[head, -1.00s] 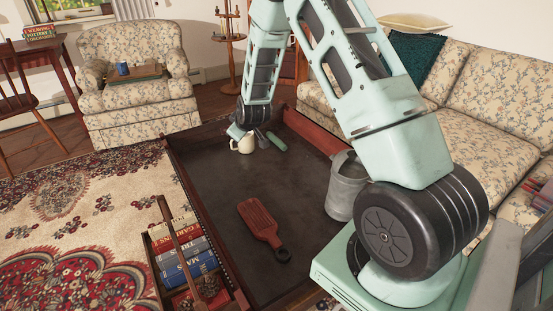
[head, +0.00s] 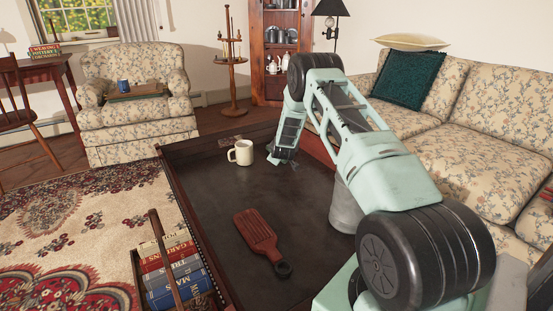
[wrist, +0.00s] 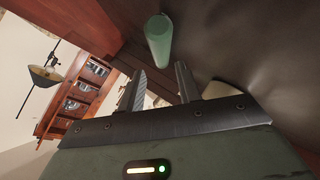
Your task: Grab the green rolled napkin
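The green rolled napkin (wrist: 159,40) shows in the wrist view as a green cylinder on the dark table surface, just beyond my fingertips. My gripper (wrist: 160,70) is open, with its two fingers apart and nothing between them; the napkin's near end lines up with the gap. In the head view my gripper (head: 282,160) is low over the far right part of the dark tray-like table (head: 210,190), right of the cream mug. The napkin is hidden there behind my arm.
The cream mug (head: 241,152) stands left of my gripper. A red-brown slotted paddle (head: 258,236) lies nearer, and a grey metal pail (head: 345,208) stands at the right, partly behind my arm. A raised wooden rim borders the table. The middle is clear.

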